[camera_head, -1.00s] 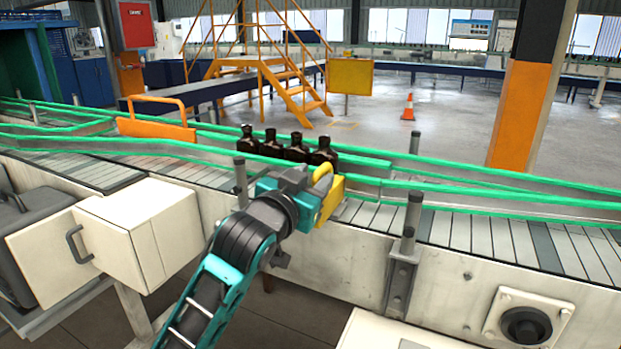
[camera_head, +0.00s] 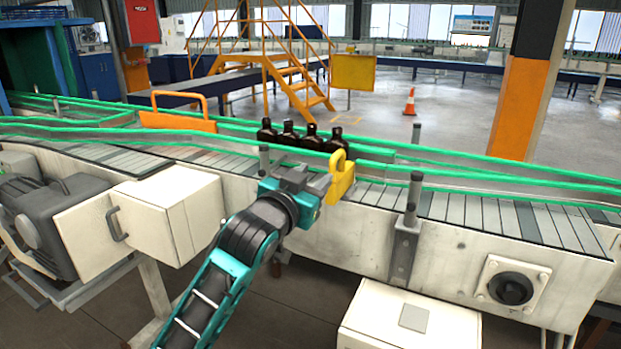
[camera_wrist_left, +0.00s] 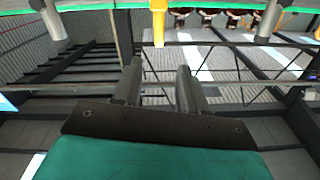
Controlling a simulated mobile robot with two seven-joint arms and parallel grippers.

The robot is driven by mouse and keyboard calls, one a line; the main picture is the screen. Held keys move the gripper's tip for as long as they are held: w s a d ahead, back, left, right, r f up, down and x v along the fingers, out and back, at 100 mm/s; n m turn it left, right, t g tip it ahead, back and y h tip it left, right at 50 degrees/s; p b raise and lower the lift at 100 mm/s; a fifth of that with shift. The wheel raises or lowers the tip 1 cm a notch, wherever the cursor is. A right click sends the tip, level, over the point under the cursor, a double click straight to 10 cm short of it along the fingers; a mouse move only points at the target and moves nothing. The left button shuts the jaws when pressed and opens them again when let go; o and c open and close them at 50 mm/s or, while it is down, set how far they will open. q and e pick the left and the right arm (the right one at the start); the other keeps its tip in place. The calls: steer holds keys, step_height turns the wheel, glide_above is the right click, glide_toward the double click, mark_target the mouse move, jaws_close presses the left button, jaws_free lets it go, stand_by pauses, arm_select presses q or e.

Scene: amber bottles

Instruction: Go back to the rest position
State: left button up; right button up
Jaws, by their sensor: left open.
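My left gripper (camera_head: 325,184) is in front of the conveyor's near side in the head view, below and in front of the bottles. In the left wrist view its two dark fingers (camera_wrist_left: 157,85) stand apart with nothing between them. Several dark amber bottles (camera_head: 311,137) stand upright in a row on the conveyor behind the gripper. They also show at the top of the left wrist view (camera_wrist_left: 232,18), apart from the fingers. My right gripper is in neither view.
The conveyor (camera_head: 470,208) with green rails runs across the view. A yellow part (camera_head: 341,175) is beside my gripper. Posts (camera_head: 413,195) rise from the conveyor's near side. A white cabinet (camera_head: 168,208) is left of my arm, and a white box (camera_head: 440,327) is low in front.

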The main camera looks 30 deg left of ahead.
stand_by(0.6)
arm_select(q)
steer(key=s+d+f+m+g+h, duration=0.15)
steer(key=s+f, duration=0.25)
steer(key=f, duration=0.6)
steer(key=s+d+f+n+g, duration=0.1)
steer(key=s+d+f+g, duration=0.15)
steer(key=f, duration=0.75)
steer(key=s+d+f+g, duration=0.1)
steer(key=s+d+f, duration=0.1)
steer(key=s+f, duration=0.5)
steer(key=s+d+f+g+h, duration=0.1)
steer(key=s+d+f+g, duration=0.1)
steer(key=s+f, duration=0.6)
steer(key=s+d, duration=0.1)
steer(key=s, duration=0.1)
steer(key=shift+s+d, duration=0.3)
steer(key=shift+w+d+f+m+h, duration=0.1)
steer(key=shift+d+m+h, duration=0.05)
steer(key=shift+m+h, duration=0.15)
